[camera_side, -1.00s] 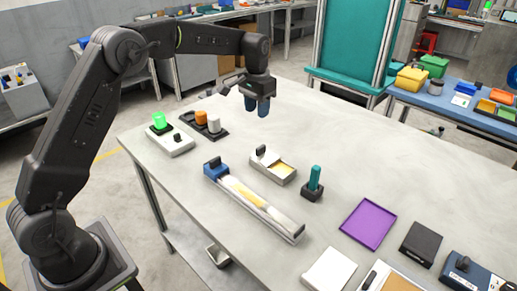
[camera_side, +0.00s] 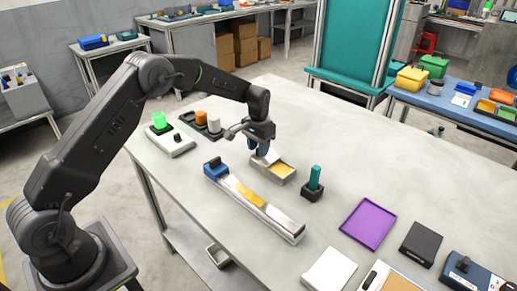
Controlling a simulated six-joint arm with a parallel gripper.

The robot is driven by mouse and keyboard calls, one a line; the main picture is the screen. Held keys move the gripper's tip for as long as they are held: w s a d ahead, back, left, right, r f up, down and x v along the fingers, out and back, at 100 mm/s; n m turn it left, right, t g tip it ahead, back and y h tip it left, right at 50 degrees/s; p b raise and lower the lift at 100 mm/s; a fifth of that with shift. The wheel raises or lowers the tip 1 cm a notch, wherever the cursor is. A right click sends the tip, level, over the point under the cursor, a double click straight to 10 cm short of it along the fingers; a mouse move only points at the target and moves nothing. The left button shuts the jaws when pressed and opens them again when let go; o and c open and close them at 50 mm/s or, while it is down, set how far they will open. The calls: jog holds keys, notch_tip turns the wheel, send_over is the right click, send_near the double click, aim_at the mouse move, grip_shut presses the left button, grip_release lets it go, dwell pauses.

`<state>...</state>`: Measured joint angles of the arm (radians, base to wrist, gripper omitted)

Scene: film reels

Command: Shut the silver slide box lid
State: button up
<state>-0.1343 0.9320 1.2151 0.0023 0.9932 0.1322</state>
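The small silver slide box (camera_side: 284,178) sits on the table right of centre. Its right part is uncovered and shows a yellow inside. Its lid, with a dark handle in the earlier view, is at the left end and mostly hidden behind my gripper.
A long silver rail with a blue end block (camera_side: 214,167) lies in front of the box. A teal peg in a dark holder (camera_side: 312,190) stands close to its right. A purple tray (camera_side: 368,224) lies farther right.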

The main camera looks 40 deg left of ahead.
jog(key=shift+f, duration=0.4)
jog(key=shift+c, duration=0.2)
grip_shut()
